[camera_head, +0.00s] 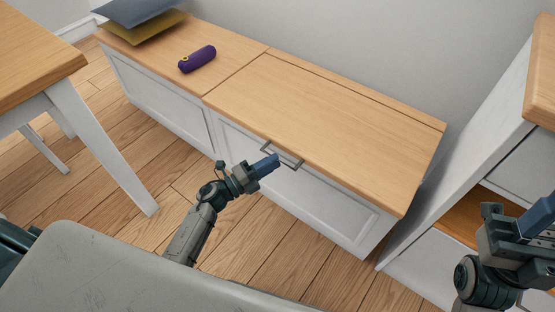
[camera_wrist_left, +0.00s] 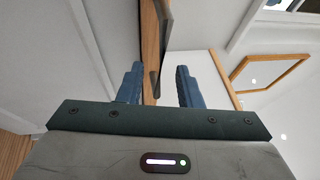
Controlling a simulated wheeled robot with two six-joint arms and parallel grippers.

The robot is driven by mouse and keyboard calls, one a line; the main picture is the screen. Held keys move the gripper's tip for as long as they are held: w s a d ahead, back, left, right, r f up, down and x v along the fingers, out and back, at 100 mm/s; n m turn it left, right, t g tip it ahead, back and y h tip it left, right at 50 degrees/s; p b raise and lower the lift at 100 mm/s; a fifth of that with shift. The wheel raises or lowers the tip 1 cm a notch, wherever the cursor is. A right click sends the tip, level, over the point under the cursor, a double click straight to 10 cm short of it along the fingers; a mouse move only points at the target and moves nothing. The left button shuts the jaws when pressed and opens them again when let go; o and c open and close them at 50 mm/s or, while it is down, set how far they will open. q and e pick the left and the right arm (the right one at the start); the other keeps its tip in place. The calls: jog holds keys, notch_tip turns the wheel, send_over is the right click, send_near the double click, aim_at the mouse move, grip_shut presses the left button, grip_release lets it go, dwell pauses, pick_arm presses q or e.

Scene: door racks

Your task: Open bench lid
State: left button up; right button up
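The bench (camera_head: 300,190) is a white cabinet with a wooden top along the wall. Its right-hand lid (camera_head: 335,120) lies flat and closed. A grey metal bar handle (camera_head: 291,162) sits at the lid's front edge. My left gripper (camera_head: 270,163) is at the handle's left part. In the left wrist view its two blue fingers (camera_wrist_left: 160,86) are apart, and the dark handle bar (camera_wrist_left: 164,35) shows in line with the gap between them. Contact cannot be made out. My right gripper (camera_head: 540,215) is at the right edge, away from the bench, its fingers partly cut off.
A purple cylindrical object (camera_head: 197,59) and flat sheets or folders (camera_head: 155,25) lie on the bench's left section. A wooden table (camera_head: 35,50) stands at left, a white cabinet (camera_head: 520,160) at right. Wooden floor lies free before the bench.

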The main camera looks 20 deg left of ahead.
pick_arm(q)
jog(key=shift+x, duration=1.25)
grip_shut()
jog(key=shift+r, duration=0.15)
